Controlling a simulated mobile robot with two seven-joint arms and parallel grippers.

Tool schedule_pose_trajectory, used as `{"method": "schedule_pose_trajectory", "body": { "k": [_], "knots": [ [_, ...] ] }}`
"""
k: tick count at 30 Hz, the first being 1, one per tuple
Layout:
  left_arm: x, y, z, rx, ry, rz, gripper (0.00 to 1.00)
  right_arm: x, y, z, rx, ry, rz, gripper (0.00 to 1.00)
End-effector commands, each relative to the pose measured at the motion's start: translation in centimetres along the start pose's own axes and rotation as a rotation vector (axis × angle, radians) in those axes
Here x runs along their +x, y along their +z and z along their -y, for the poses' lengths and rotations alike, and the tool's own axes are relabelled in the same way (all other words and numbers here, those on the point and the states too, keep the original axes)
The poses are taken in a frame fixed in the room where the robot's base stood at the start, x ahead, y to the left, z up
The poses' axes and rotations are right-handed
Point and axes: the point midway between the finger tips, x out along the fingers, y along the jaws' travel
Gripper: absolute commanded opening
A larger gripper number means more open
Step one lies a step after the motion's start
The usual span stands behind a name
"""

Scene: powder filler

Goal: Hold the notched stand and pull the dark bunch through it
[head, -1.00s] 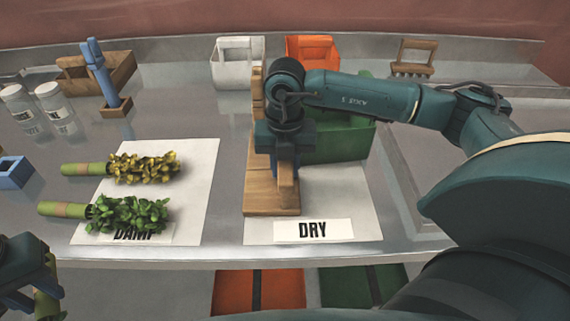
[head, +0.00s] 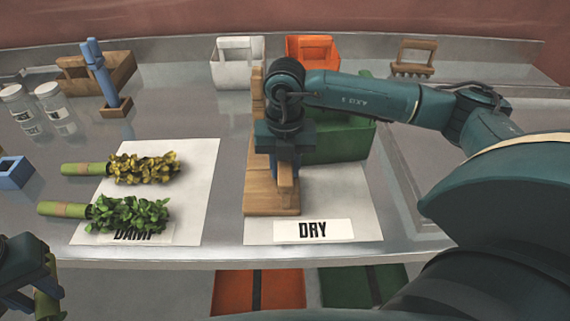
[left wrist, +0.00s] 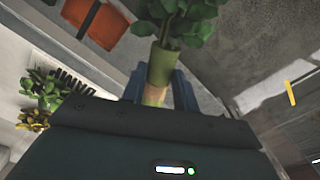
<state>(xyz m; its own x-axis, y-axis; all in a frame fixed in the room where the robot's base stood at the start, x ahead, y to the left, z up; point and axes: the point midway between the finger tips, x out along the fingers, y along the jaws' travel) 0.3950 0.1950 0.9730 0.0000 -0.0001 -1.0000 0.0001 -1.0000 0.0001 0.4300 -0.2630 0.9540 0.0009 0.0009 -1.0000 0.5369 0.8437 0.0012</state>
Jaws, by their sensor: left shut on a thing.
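The notched wooden stand (head: 262,196) stands on the DRY sheet, partly hidden by my right arm. My right gripper (head: 286,172) points down at the stand's upright; whether its jaws are closed on the wood is unclear. My left gripper (head: 45,290) is at the lower left edge of the head view, in front of the table. It is shut on the stem of a dark green leafy bunch (left wrist: 178,22). In the left wrist view, the pale green stem with a tan band sits between blue fingers (left wrist: 160,88). The bunch is apart from the stand.
A yellowish bunch (head: 145,168) and a green bunch (head: 128,213) lie on the DAMP sheet (head: 198,180). White (head: 238,72), orange (head: 312,48) and green (head: 340,140) bins stand behind. Jars (head: 20,102), a blue-posted stand (head: 103,78) and a blue box (head: 14,173) are at left.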

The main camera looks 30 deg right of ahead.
Motion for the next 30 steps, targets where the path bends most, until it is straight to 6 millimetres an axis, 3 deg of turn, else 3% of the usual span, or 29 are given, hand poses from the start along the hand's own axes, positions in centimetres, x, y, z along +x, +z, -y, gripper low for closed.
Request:
{"method": "schedule_pose_trajectory", "body": {
  "k": [8,17,22,30],
  "knots": [
    [0.0,0.0,0.0,0.0,0.0,0.0,0.06,0.0,0.0,0.0,0.0,0.0,0.0,0.53],
    [0.0,0.0,0.0,0.0,0.0,0.0,0.06,-0.4,0.0,0.0,0.0,0.001,0.001,0.53],
    [0.0,0.0,0.0,0.0,0.0,0.0,0.06,-2.8,0.1,-0.1,0.0,0.003,0.004,0.53],
    [0.0,0.0,0.0,0.0,0.0,0.0,0.06,-8.6,0.1,-0.1,-0.001,0.004,0.004,0.53]
  ]
}}
